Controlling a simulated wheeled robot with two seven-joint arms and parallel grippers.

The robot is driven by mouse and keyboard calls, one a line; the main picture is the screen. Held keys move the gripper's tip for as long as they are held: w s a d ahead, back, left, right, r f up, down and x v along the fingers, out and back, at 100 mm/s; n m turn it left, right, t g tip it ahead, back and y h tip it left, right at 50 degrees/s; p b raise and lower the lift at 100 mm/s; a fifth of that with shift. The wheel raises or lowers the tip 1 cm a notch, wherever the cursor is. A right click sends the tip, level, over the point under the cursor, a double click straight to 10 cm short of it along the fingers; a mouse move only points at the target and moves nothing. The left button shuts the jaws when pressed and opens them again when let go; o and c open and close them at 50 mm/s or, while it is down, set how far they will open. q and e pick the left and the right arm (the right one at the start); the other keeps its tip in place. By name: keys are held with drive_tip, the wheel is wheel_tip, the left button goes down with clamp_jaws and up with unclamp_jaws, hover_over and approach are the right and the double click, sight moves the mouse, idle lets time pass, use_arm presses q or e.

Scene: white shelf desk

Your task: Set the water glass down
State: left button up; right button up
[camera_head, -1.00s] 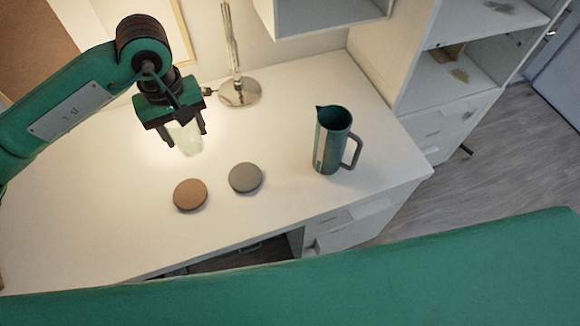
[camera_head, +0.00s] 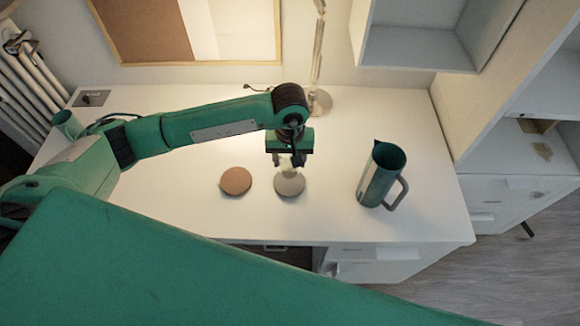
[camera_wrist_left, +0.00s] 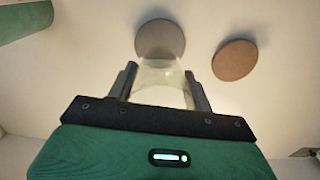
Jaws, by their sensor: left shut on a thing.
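The clear water glass (camera_head: 287,170) is between the fingers of my left gripper (camera_head: 287,160), which is shut on it. In the left wrist view the glass (camera_wrist_left: 161,77) shows between the two dark fingers of the gripper (camera_wrist_left: 164,82). The grey coaster (camera_head: 290,184) lies on the desk at the glass in the head view. In the wrist view the grey coaster (camera_wrist_left: 160,36) shows just past the glass. I cannot tell whether the glass touches it. A brown coaster (camera_head: 235,181) lies to the left. My right gripper is not in view.
A green pitcher (camera_head: 380,178) with a grey handle stands on the white desk (camera_head: 330,215) to the right. A lamp stand (camera_head: 318,100) stands behind the gripper. A green cup-like object (camera_head: 67,124) is at the far left. The desk's front is clear.

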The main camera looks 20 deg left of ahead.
sight(289, 171)
use_arm(q)
drive_tip(key=shift+f, duration=0.65)
wheel_tip(289, 171, down, 4)
drive_tip(key=shift+f+p, duration=0.1)
drive_tip(key=shift+p, duration=0.3)
drive_tip(key=shift+f, duration=0.15)
drive_tip(key=o, duration=1.1)
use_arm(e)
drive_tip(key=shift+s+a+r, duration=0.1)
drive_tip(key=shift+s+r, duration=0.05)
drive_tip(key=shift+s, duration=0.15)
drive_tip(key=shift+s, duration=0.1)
